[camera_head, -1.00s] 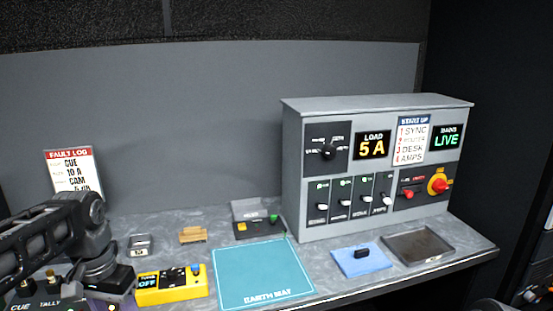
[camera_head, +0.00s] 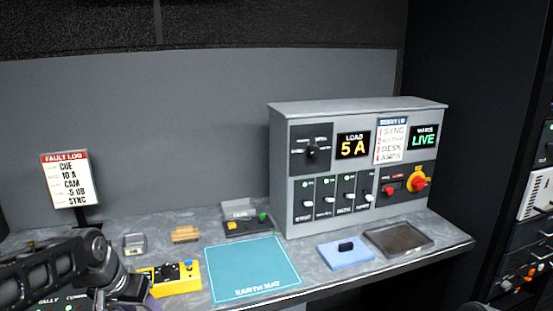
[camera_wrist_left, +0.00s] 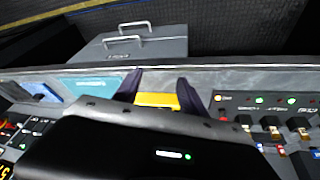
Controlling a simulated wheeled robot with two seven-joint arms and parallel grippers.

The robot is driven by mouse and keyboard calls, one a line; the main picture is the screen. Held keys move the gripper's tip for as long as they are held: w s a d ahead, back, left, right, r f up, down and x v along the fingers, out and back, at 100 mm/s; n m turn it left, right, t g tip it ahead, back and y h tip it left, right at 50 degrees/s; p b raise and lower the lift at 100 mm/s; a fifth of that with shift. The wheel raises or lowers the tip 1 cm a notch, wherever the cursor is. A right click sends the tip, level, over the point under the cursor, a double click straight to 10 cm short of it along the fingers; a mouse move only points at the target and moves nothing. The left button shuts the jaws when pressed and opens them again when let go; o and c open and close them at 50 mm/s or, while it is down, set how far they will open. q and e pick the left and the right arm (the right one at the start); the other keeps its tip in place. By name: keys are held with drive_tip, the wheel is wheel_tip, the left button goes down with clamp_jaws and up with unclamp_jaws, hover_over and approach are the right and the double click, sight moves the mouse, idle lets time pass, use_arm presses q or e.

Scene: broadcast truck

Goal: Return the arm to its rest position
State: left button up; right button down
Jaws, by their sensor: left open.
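My left arm (camera_head: 60,268) comes in from the left, low over the left part of the desk. Its wrist hides part of the yellow tester box (camera_head: 180,279) and of the cue and tally panel. In the left wrist view my left gripper (camera_wrist_left: 160,84) shows two dark fingers spread apart, with nothing between them touching. The yellow box also shows beyond the fingers there (camera_wrist_left: 157,99). My right gripper is not in view.
A grey console (camera_head: 360,110) stands at the back right, showing 5 A and LIVE. A teal earth mat (camera_head: 253,268) lies bare in the middle. A blue pad (camera_head: 345,259) and a dark tray (camera_head: 398,239) lie right. A fault log sign (camera_head: 66,180) stands left.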

use_arm(q)
drive_tip(key=s+d+f+n+h, duration=0.1)
drive_tip(key=d+f, duration=0.4)
drive_tip(key=f, duration=0.3)
drive_tip(key=d+f+t, duration=0.1)
drive_tip(key=d+f, duration=0.3)
drive_tip(key=f, duration=0.4)
drive_tip(key=s+d+f+n+h, duration=0.1)
drive_tip(key=d+f, duration=0.4)
drive_tip(key=f, duration=0.4)
drive_tip(key=s+d+f+g, duration=0.1)
drive_tip(key=s+d+f, duration=0.1)
drive_tip(key=s+f, duration=0.2)
drive_tip(key=s+d+f+g, duration=0.2)
drive_tip(key=s+d+f, duration=0.1)
drive_tip(key=s, duration=0.7)
drive_tip(key=s+d+f+g+h, duration=0.1)
drive_tip(key=s+d+f, duration=0.2)
drive_tip(key=s+f, duration=0.3)
drive_tip(key=shift+s+d+g, duration=0.25)
drive_tip(key=shift+s+g, duration=0.05)
drive_tip(key=shift+s, duration=0.7)
